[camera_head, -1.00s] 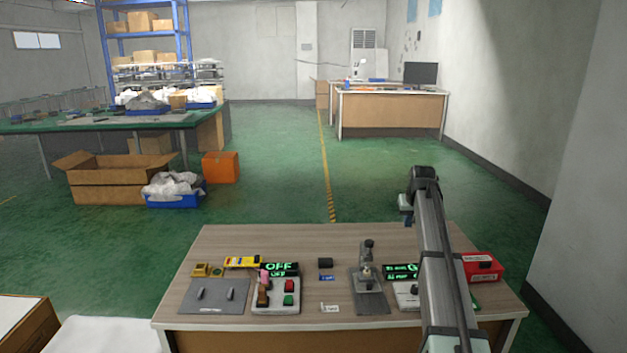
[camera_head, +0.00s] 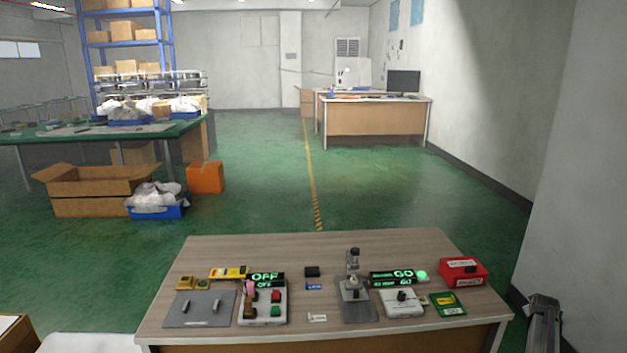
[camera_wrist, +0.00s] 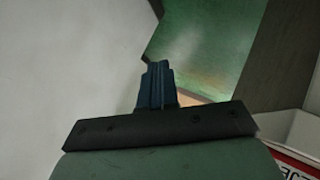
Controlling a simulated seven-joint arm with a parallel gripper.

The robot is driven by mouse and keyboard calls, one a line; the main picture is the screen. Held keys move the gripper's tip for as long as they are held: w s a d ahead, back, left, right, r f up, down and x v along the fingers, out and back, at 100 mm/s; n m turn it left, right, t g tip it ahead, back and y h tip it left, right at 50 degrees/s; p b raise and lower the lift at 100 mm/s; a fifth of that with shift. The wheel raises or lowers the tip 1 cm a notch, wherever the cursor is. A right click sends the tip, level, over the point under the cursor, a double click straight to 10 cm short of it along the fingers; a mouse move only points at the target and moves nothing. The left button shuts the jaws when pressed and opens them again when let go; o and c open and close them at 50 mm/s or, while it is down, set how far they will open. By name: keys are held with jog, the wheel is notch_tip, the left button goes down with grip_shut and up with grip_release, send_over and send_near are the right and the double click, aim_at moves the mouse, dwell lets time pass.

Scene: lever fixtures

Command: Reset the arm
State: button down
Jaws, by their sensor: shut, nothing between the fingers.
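My arm (camera_head: 544,325) shows only as a dark and grey link at the bottom right of the head view, beside the right end of the table. My gripper (camera_wrist: 158,68) is in the wrist view, its dark blue fingers together with nothing between them. It points toward the green floor, away from the fixtures. The lever fixture (camera_head: 355,290) stands upright on its grey plate at the middle right of the table. The gripper itself is hidden in the head view.
The wooden table (camera_head: 225,258) also carries a switch panel (camera_head: 262,308) below an OFF display (camera_head: 265,277), a knob box (camera_head: 402,303) below a GO display (camera_head: 392,274), a plate with two small levers (camera_head: 200,308) and a red box (camera_head: 463,271). Nothing is above the table.

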jog(key=s+f+n+g, duration=0.1)
jog(key=s+f+n, duration=0.1)
jog(key=s+f, duration=0.85)
jog(key=s+a+f+g+y, duration=0.2)
jog(key=a+f, duration=0.5)
jog(key=a, duration=0.6)
jog(key=s+a+f+g+y, duration=0.1)
jog(key=s+a+f+y, duration=0.15)
jog(key=a+f, duration=0.75)
jog(key=s+a+f+g+y, duration=0.1)
jog(key=s+a+f+g, duration=0.2)
jog(key=a, duration=1.3)
jog(key=s+a+f+m+g+y, duration=0.1)
jog(key=s+a+f, duration=0.1)
jog(key=s+a, duration=0.5)
jog(key=s+a+f+g+y, duration=0.1)
jog(key=s+a+f, duration=0.2)
jog(key=s+a, duration=0.35)
jog(key=s+a+r+g, duration=0.1)
jog(key=s+a+g, duration=0.1)
jog(key=s+a, duration=0.4)
jog(key=s+a+g, duration=0.3)
jog(key=s+a, duration=0.3)
jog(key=s, duration=0.5)
jog(key=shift+a+r+m, duration=0.25)
jog(key=shift+r+m, duration=0.1)
jog(key=shift+m, duration=0.05)
